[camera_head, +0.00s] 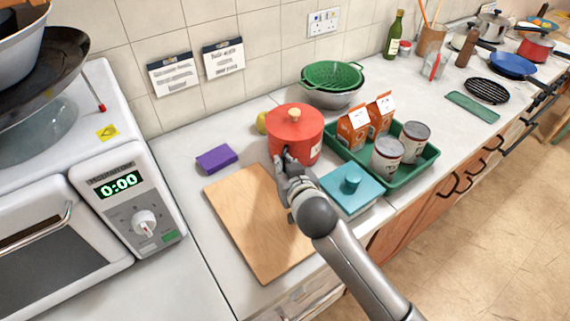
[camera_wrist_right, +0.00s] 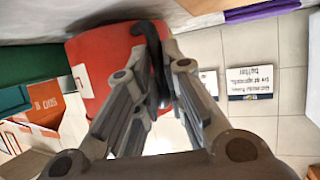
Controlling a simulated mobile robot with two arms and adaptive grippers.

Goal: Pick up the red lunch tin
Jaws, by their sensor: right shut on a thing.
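The red lunch tin (camera_head: 308,137) is a round red pot-like tin with a lid and a pale knob. It is upright behind the far end of the wooden board; I cannot tell whether its base touches the counter. My right gripper (camera_head: 285,160) is shut on it at its near left side and covers part of its wall. In the right wrist view the tin (camera_wrist_right: 100,60) fills the upper left, and the gripper's dark fingertips (camera_wrist_right: 160,60) are close together at its edge. My left gripper is not in view.
A green tray (camera_head: 421,170) with cartons and cans stands close right of the tin. A teal lidded box (camera_head: 340,196) is at the near right. A green colander (camera_head: 333,78) is behind, a yellow fruit (camera_head: 262,122) and purple sponge (camera_head: 216,159) left. The wooden board (camera_head: 240,215) is bare.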

